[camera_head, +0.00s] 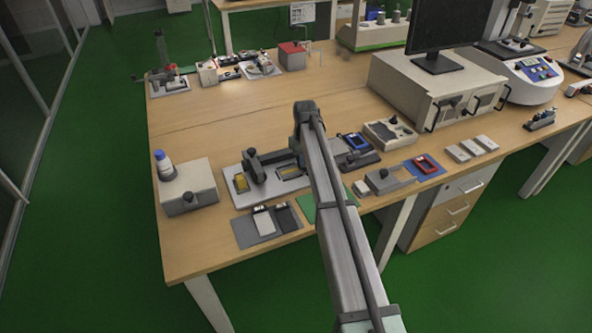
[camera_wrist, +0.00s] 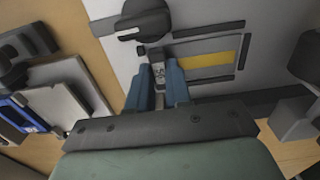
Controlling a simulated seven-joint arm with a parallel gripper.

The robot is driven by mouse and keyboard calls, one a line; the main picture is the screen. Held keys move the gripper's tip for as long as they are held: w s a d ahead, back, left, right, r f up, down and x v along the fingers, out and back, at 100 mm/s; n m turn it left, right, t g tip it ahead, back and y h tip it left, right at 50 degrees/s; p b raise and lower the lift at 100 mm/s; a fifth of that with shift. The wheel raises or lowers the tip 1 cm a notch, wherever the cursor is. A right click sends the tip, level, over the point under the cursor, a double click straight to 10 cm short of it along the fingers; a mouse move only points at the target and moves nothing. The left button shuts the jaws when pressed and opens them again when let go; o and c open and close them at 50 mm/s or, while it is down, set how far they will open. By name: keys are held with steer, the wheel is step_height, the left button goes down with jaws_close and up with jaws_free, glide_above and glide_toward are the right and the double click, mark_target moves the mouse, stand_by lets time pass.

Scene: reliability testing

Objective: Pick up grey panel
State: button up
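In the wrist view my gripper (camera_wrist: 158,85) has two blue-grey fingers standing apart, pointing at a light grey plate (camera_wrist: 115,50). A small grey part (camera_wrist: 158,72) shows in the gap between the fingers; I cannot tell whether they touch it. A yellow strip in a dark frame (camera_wrist: 208,59) and a dark round knob (camera_wrist: 143,22) are just beyond the fingertips. In the head view the same plate (camera_head: 230,184) lies on the table, partly covered by my arm, which hides the fingers. Which piece is the grey panel is unclear; a flat light grey panel (camera_head: 264,223) lies on a grey mat.
A grey box (camera_head: 188,187) with a bottle (camera_head: 164,165) stands left of the plate. A blue-framed device (camera_head: 354,141), a red-framed device (camera_head: 426,164) and small pale blocks (camera_head: 457,153) lie to the right. A large cabinet (camera_head: 400,88) with a monitor stands behind.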

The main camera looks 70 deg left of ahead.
jaws_close()
steer(key=shift+r, duration=0.1)
steer(key=shift+r, duration=0.1)
steer(key=shift+r, duration=2.35)
